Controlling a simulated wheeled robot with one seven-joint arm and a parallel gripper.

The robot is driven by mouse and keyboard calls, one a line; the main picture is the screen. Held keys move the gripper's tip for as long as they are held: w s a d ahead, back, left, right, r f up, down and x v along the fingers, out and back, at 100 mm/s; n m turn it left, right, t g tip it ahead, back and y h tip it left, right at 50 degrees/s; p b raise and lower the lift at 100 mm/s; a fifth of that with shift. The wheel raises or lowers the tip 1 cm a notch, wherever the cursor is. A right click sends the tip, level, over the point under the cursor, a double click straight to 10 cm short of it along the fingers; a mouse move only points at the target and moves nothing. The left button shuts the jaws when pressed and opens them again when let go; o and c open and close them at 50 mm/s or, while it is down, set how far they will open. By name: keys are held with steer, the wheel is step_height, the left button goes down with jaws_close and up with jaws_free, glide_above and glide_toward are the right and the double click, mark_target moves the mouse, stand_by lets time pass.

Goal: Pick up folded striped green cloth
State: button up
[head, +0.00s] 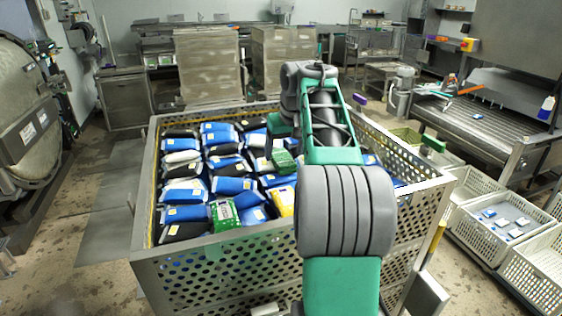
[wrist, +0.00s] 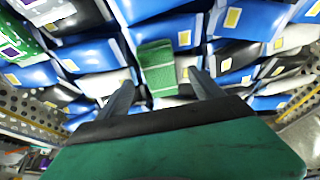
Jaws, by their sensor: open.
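The folded striped green cloth (wrist: 157,66) lies on the blue and white pouches, near the middle of the wrist view. Its stripes are pale lines across the green. It also shows in the head view (head: 284,161), just below the green body of my gripper. My gripper (wrist: 160,82) is open and empty, with one finger to each side of the cloth's near end in the picture. The fingers look apart from the cloth; how far they are above it I cannot tell. In the head view the fingers are not clearly seen.
A perforated metal basket (head: 205,270) full of blue, black and white pouches surrounds the cloth. A green labelled packet (head: 223,214) and a yellow one (head: 284,201) lie nearer its front. White crates (head: 500,228) stand at the right. A round vessel door (head: 28,115) is at the left.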

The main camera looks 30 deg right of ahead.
steer(key=x, duration=0.2)
steer(key=shift+w+f, duration=0.15)
steer(key=shift+f, duration=0.05)
steer(key=shift+c, duration=0.4)
steer(key=c, duration=1.4)
